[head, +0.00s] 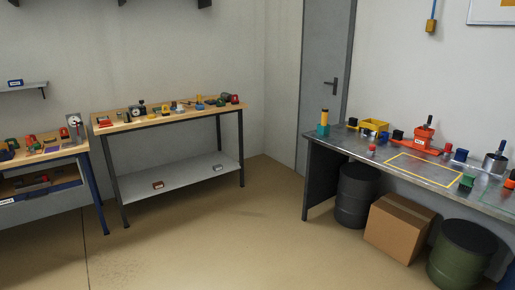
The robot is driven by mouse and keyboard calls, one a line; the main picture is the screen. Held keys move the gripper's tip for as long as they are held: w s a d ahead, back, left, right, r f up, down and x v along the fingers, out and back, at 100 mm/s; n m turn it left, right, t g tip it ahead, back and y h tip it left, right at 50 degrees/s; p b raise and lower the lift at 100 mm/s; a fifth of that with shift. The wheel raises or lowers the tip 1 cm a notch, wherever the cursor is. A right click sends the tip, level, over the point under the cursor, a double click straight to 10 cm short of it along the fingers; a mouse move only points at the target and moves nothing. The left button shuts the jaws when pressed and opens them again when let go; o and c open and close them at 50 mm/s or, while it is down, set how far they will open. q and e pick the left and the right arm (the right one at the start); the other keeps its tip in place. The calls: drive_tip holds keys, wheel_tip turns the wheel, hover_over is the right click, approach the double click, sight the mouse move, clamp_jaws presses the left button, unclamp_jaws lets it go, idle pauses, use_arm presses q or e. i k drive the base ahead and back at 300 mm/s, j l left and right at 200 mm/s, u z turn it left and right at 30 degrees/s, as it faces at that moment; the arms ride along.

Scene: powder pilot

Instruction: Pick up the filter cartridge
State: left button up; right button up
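I cannot tell for certain which of the small objects is the filter cartridge. An upright yellow cylinder with a dark band (324,116) stands on a teal block (323,130) at the far left end of the grey table on the right. A grey metal pot with a dark upright part (493,163) stands near that table's right end. Neither of my grippers is in view.
The grey table (345,140) also bears a yellow bin (375,126), a red device (420,138) and a yellow outlined area (424,170). A black drum (355,196), a cardboard box (398,230) and a green drum (461,254) stand below. Wooden-topped benches (170,121) stand left; the middle floor is clear.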

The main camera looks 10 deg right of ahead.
sight(324, 111)
drive_tip(key=i, duration=2.65)
